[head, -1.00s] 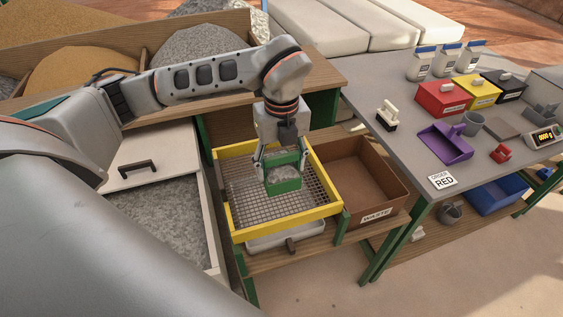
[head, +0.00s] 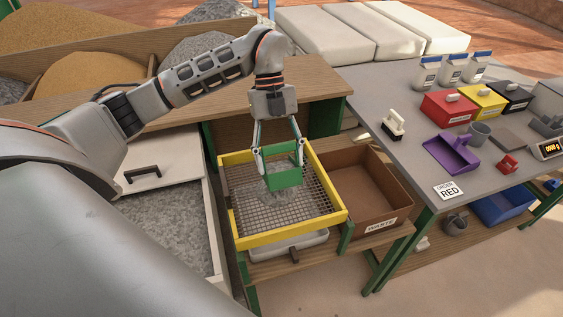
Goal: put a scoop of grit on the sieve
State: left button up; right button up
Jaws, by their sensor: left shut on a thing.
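The sieve (head: 232,218) is a yellow frame with a grey wire mesh, standing on a wooden shelf. My left gripper (head: 279,152) is above the sieve and shut on a green scoop (head: 286,178). The scoop is tipped steeply, its green face towards the camera, and its inside is hidden. A small grey patch of grit (head: 277,197) shows on the mesh below and around the scoop. Grey grit also fills the bin (head: 180,218) left of the sieve, with its pale lid (head: 165,157) behind. My right gripper is not in view.
A brown waste box (head: 362,190) stands right of the sieve, and a pale tray (head: 290,246) sits under it. The grey table (head: 400,110) at right holds a purple scoop (head: 455,153), red, yellow and black boxes and a scale. Heaps of sand and gravel lie behind.

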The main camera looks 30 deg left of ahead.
pick_arm(q)
jog(key=shift+w+a+r+g+h, duration=0.1)
jog(key=shift+w+a+g+h, duration=0.75)
jog(key=shift+h, duration=0.3)
jog(key=shift+w+a+g+h, duration=0.65)
jog(key=shift+a+g+h, duration=0.2)
jog(key=shift+g+h, duration=0.25)
jog(key=shift+a, duration=0.1)
notch_tip(320, 180, up, 5)
jog(key=t+y, duration=0.7)
jog(key=y, duration=0.1)
dwell(0.8)
